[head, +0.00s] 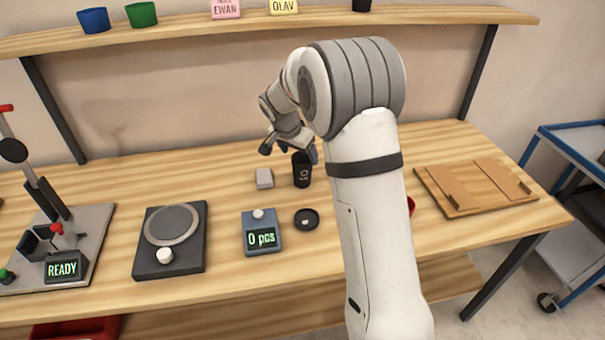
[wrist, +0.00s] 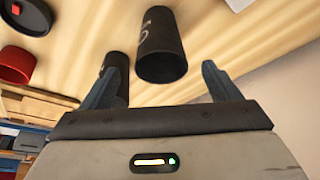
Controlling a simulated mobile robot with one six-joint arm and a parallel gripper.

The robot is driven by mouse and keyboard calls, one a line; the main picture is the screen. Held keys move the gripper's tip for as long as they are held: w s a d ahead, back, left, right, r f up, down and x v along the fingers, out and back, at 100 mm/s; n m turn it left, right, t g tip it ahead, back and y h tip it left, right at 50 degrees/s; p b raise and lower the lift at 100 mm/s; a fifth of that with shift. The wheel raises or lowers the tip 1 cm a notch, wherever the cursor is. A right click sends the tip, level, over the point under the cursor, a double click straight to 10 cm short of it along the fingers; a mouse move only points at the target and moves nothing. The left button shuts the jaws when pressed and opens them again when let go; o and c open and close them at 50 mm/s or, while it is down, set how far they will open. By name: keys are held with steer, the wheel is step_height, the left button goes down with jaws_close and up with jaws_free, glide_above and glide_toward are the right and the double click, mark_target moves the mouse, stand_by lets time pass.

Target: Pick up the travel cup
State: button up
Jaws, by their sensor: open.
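A black travel cup (head: 302,176) with a pale mark stands upright on the wooden bench in the head view. In the wrist view a dark cup (wrist: 162,45) shows between the fingers, apart from both. A second dark cylinder (wrist: 118,72) shows there partly behind the left finger; in the head view I cannot find it, and my arm hides that area.
A grey block (head: 264,178) lies left of the cup. A black round lid (head: 306,219) and a counter reading "0 pcs" (head: 262,236) are in front. A wooden tray (head: 478,187) is at right, and a red container (head: 411,205) is mostly hidden by my arm.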

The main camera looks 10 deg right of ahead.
mark_target(302, 171)
steer(key=p+x, duration=0.1)
steer(key=x, duration=0.6)
steer(key=shift+w+d, duration=0.1)
steer(key=shift+w, duration=0.05)
steer(key=shift+c, duration=0.2)
steer(key=c, duration=0.7)
